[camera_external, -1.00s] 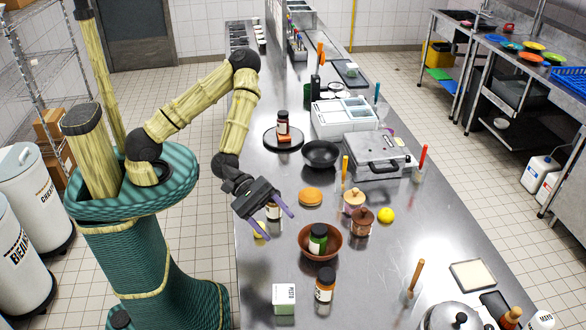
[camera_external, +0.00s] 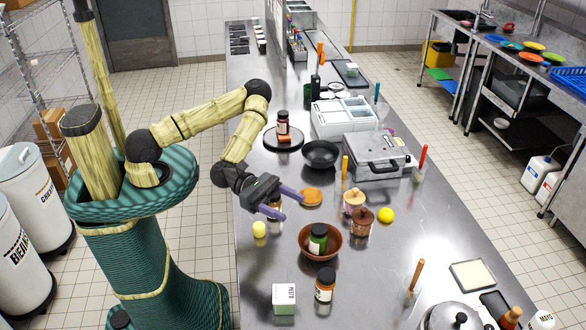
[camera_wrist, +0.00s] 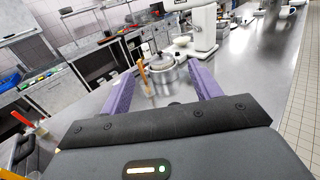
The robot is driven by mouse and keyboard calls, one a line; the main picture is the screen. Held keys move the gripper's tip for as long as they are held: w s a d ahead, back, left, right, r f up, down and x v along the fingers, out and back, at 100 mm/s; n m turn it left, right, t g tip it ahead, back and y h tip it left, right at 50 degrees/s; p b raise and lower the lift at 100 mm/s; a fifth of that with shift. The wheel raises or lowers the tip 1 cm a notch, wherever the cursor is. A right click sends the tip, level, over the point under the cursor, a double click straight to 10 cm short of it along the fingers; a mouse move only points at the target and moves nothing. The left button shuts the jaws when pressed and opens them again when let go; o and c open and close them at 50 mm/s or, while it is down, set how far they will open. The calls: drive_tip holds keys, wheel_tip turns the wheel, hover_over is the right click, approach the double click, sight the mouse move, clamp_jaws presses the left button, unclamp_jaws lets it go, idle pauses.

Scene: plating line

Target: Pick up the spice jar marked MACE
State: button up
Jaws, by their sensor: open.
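Several spice jars stand on the steel counter (camera_external: 262,285); I cannot read MACE on any. One with a dark lid and brown contents (camera_external: 325,287) stands at the front. One with a green body (camera_external: 318,238) is inside a brown bowl (camera_external: 306,252). One with a dark lid (camera_external: 282,122) is on a round black stand (camera_external: 270,142). Another pale-labelled jar (camera_external: 275,227) is mostly hidden behind my gripper (camera_external: 294,205). My gripper is open and empty above the counter's left side. In the wrist view its purple fingers (camera_wrist: 160,70) are spread, with no jar between them.
A white-and-green box (camera_external: 284,298) is left of the front jar. An orange-brown round item (camera_external: 311,197) is close to my fingers. A metal pot (camera_wrist: 160,78) shows in the wrist view.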

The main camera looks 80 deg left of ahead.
approach(322, 280)
drive_tip(key=a+f, duration=0.4)
drive_tip(key=shift+s, duration=0.35)
drive_tip(key=shift+w, duration=0.1)
drive_tip(key=x, duration=0.6)
drive_tip(key=shift+d, duration=0.1)
drive_tip(key=shift+w+d, duration=0.2)
drive_tip(key=shift+w, duration=0.1)
drive_tip(key=x, duration=0.5)
